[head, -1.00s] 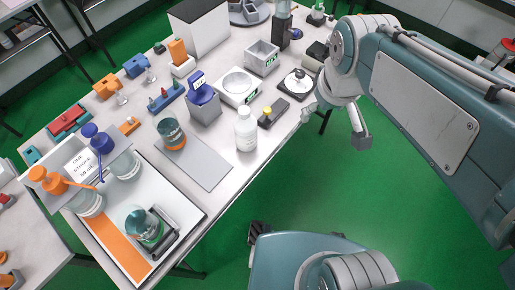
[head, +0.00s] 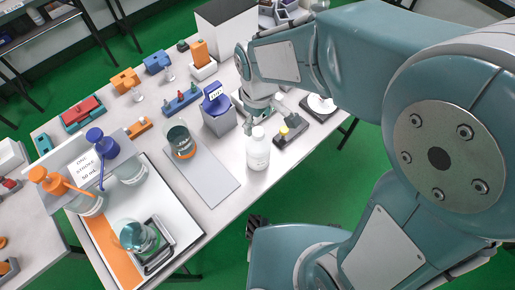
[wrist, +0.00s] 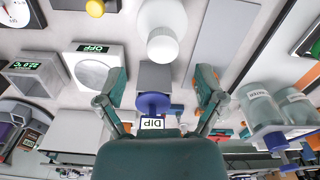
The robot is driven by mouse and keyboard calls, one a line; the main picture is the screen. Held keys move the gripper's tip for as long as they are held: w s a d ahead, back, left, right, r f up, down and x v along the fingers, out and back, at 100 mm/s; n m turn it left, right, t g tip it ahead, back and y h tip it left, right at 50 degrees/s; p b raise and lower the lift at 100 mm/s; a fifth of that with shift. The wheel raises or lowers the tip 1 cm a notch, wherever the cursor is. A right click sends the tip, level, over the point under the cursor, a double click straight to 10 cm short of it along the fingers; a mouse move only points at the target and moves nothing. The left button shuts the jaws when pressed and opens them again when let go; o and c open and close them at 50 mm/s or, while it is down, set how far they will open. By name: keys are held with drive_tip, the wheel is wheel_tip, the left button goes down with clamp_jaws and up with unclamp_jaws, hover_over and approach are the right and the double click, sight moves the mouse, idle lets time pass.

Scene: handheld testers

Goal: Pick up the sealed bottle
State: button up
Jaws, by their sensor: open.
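The sealed bottle (head: 258,152) is white with a white cap and stands upright near the front edge of the bench. In the wrist view the bottle (wrist: 161,32) shows at the top middle, its cap towards the camera. My gripper (wrist: 162,78) is open and empty, its two fingers spread wide. The bottle lies beyond the fingertips, apart from them.
A grey box with a blue top (head: 216,105) stands left of the bottle. A tester with a yellow knob (head: 284,130) is close on its right. A beaker (head: 180,140) stands at the end of a bare grey mat (head: 212,185). Pump bottles and a tray crowd the left.

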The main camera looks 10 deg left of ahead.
sight(258, 131)
wheel_tip(258, 131, down, 5)
drive_tip(key=shift+s+r, duration=0.15)
drive_tip(key=shift+c, duration=0.3)
clamp_jaws()
drive_tip(key=shift+r, duration=0.1)
